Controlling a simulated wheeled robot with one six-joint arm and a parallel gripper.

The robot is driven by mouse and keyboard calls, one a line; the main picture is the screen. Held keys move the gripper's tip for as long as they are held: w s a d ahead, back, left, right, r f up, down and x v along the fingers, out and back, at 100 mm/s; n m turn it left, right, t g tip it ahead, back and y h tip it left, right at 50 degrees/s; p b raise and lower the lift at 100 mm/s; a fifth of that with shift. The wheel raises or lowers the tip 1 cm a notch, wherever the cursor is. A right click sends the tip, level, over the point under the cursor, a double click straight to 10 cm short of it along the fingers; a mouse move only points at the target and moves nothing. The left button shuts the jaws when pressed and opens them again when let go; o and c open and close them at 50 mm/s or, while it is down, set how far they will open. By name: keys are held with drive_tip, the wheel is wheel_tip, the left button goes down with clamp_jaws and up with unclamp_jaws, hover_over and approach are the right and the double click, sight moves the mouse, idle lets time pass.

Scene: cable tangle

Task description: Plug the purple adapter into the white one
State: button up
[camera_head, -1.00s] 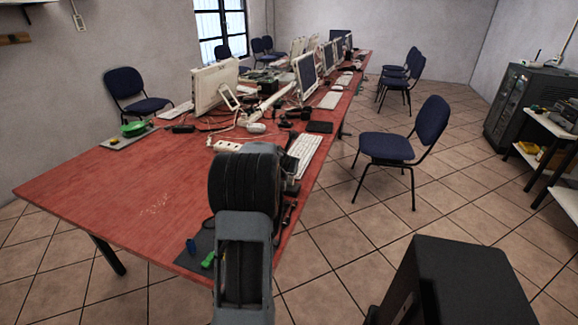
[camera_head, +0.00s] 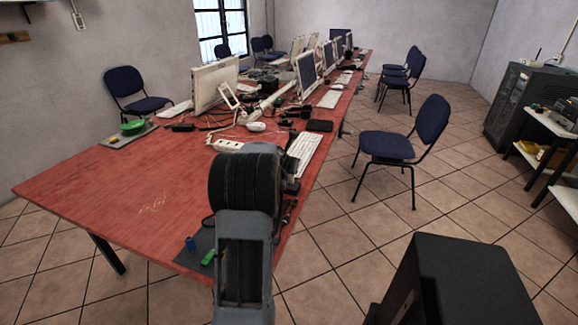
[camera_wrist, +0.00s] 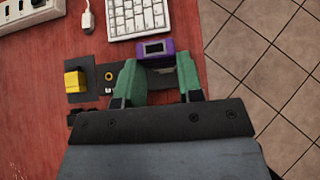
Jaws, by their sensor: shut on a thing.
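The purple adapter (camera_wrist: 170,45) is in the wrist view, with a dark port facing up, just below the keyboard. My gripper (camera_wrist: 158,72) has green fingers, one on each side of the adapter's lower part, and is shut on it. A white connector (camera_wrist: 87,22) on a white cable lies on the red table, up and to the left of the adapter; I cannot be sure that it is the white adapter. In the head view my own arm hides the gripper and the purple adapter.
A white keyboard (camera_wrist: 138,17) lies just beyond the adapter. A white power strip (camera_wrist: 28,12) lies at the upper left. A yellow block (camera_wrist: 75,80) sits on a dark plate left of my gripper. The red table (camera_head: 110,195) is clear at its near left.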

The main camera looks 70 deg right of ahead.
drive_tip(key=shift+f+b, duration=0.6)
drive_tip(key=shift+f, duration=0.15)
drive_tip(key=o, duration=1.1)
drive_tip(key=shift+r, duration=0.1)
drive_tip(key=p+v, duration=0.2)
drive_tip(key=v, duration=1.1)
drive_tip(key=shift+a+r+p, duration=0.2)
drive_tip(key=shift+a+p, duration=0.1)
drive_tip(key=shift+p, duration=0.05)
